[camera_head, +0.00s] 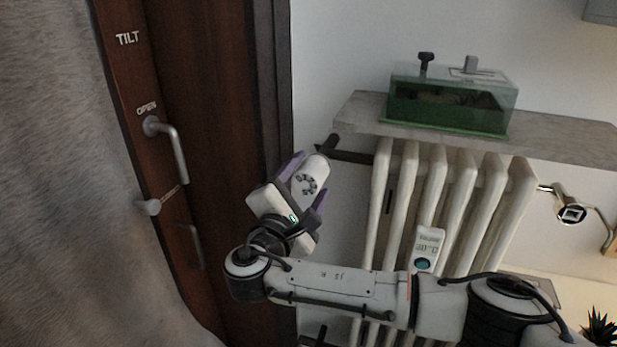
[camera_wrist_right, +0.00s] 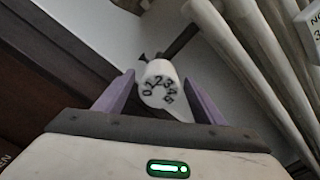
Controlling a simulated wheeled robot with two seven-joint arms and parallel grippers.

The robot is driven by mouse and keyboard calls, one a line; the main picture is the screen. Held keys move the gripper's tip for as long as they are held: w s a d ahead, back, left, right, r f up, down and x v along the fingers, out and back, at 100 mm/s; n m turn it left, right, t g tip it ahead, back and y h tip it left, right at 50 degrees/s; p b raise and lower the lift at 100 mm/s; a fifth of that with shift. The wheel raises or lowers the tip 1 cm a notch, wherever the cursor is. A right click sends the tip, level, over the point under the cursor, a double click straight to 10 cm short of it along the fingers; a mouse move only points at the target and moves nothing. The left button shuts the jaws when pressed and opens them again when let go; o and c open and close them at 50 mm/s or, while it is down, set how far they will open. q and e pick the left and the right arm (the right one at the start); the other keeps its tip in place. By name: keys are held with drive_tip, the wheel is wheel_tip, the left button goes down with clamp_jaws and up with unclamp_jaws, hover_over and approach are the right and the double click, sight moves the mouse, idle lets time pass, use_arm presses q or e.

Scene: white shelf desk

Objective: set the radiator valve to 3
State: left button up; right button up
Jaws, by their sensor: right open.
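The radiator valve (camera_head: 309,179) is a white cylindrical knob with dark numbers on its end face, at the left end of the radiator (camera_head: 437,190). In the right wrist view the valve (camera_wrist_right: 159,84) shows digits from 0 upward in an arc; I cannot tell which number is set. My right gripper (camera_head: 304,187) has its purple fingers open, one on each side of the knob. In the wrist view the fingers (camera_wrist_right: 158,103) stand apart from the knob's sides, with gaps visible. My left gripper is not in view.
A stone shelf (camera_head: 560,138) above the radiator carries a green-based glass case (camera_head: 450,102). A white device with a display (camera_head: 428,248) hangs on the radiator. A wooden door frame with a handle (camera_head: 168,148) and a grey curtain (camera_head: 60,180) are left. A spiky plant (camera_head: 600,328) stands lower right.

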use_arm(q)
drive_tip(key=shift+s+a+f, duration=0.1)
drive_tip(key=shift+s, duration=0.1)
use_arm(e)
drive_tip(key=shift+w+d, duration=0.1)
drive_tip(key=shift+w, duration=0.2)
drive_tip(key=c, duration=1.1)
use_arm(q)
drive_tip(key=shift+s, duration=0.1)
use_arm(e)
drive_tip(key=shift+o, duration=0.2)
